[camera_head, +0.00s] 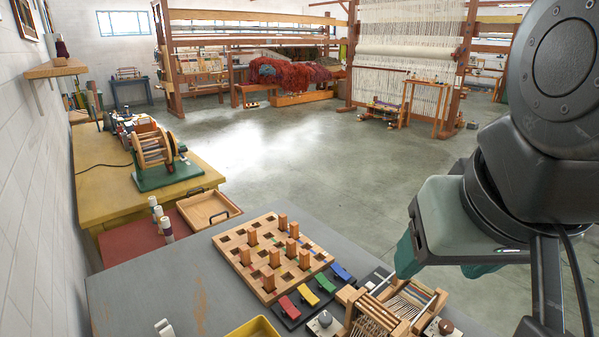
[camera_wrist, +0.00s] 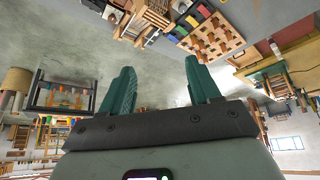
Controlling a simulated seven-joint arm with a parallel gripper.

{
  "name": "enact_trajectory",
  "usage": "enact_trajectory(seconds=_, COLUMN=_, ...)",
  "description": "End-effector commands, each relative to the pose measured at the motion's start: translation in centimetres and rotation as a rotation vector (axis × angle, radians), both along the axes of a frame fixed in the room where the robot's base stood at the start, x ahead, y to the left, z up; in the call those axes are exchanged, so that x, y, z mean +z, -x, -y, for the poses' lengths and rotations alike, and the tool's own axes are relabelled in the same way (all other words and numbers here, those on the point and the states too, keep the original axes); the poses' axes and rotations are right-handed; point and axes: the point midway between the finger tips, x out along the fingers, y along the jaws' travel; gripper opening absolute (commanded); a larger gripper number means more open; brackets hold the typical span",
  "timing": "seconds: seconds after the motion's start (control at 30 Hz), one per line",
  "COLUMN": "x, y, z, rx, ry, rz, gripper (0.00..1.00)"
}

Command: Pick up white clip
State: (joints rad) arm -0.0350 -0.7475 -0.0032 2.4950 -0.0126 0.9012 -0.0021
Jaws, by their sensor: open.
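A small white object (camera_head: 165,328), cut off by the bottom edge of the head view, lies on the grey table; I cannot tell if it is the white clip. Red (camera_head: 289,307), yellow (camera_head: 307,295), green (camera_head: 325,283) and blue (camera_head: 342,272) clip-like pieces sit in a row on a dark strip; none is white. My gripper (camera_head: 440,268) hangs at the right, above and beyond the table, partly hidden by its own wrist. In the wrist view my gripper (camera_wrist: 160,66) has its teal fingers wide apart with nothing between them.
A wooden peg board (camera_head: 240,262) with upright pegs stands on the grey table (camera_head: 150,285). A small wooden loom (camera_head: 385,312) stands right of it, a yellow tray (camera_head: 254,329) at the front. The table's left part is mostly clear. A wooden tray (camera_head: 207,207) lies beyond.

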Motion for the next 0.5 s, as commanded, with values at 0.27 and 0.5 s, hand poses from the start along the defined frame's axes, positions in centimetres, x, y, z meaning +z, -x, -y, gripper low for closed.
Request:
enact_trajectory(seconds=0.27, x=-0.9, y=-5.1, z=-2.1, rx=0.083, ry=0.006, rz=0.042, gripper=0.62)
enact_trajectory(seconds=0.5, x=-4.8, y=-15.0, z=-9.4, rx=0.271, ry=-0.005, rz=0.166, gripper=0.62)
